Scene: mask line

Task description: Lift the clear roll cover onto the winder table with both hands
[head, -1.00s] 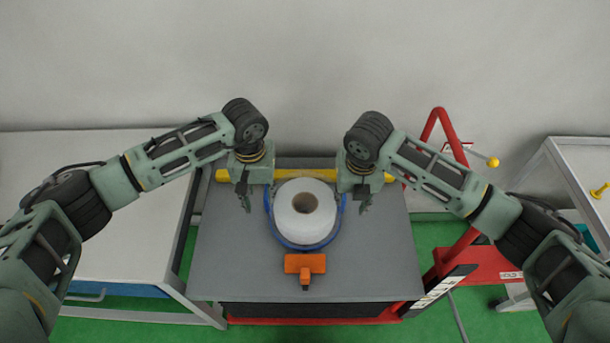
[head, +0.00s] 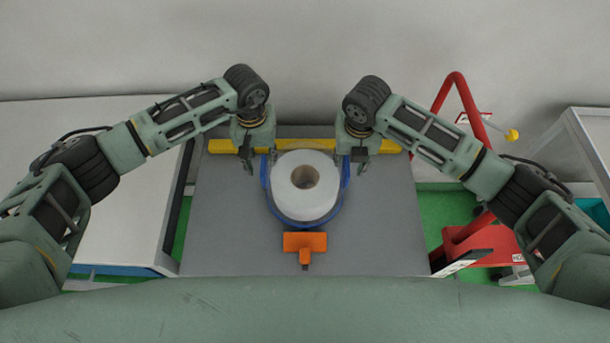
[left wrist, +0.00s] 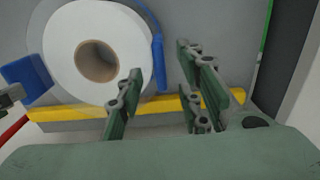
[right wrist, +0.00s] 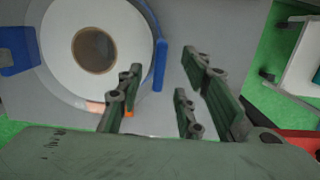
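The clear roll cover (head: 303,223) shows as a blue rim with blue side handles around the white roll (head: 287,196). Its clear walls are hard to make out. Both stand on the grey winder table (head: 225,235). My left gripper (head: 250,165) is open at the cover's left side. In the left wrist view a blue handle (left wrist: 158,62) shows beyond the gap between its fingers. My right gripper (head: 360,163) is open at the right side. In the right wrist view a blue handle (right wrist: 160,65) shows beyond its open fingers. I cannot tell whether either gripper touches the cover.
A yellow bar (head: 300,145) runs along the table's back. An orange block (head: 305,243) stands in front of the cover. A white table (head: 110,210) is at the left. A red frame (head: 465,100) and a grey cart (head: 590,130) are at the right.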

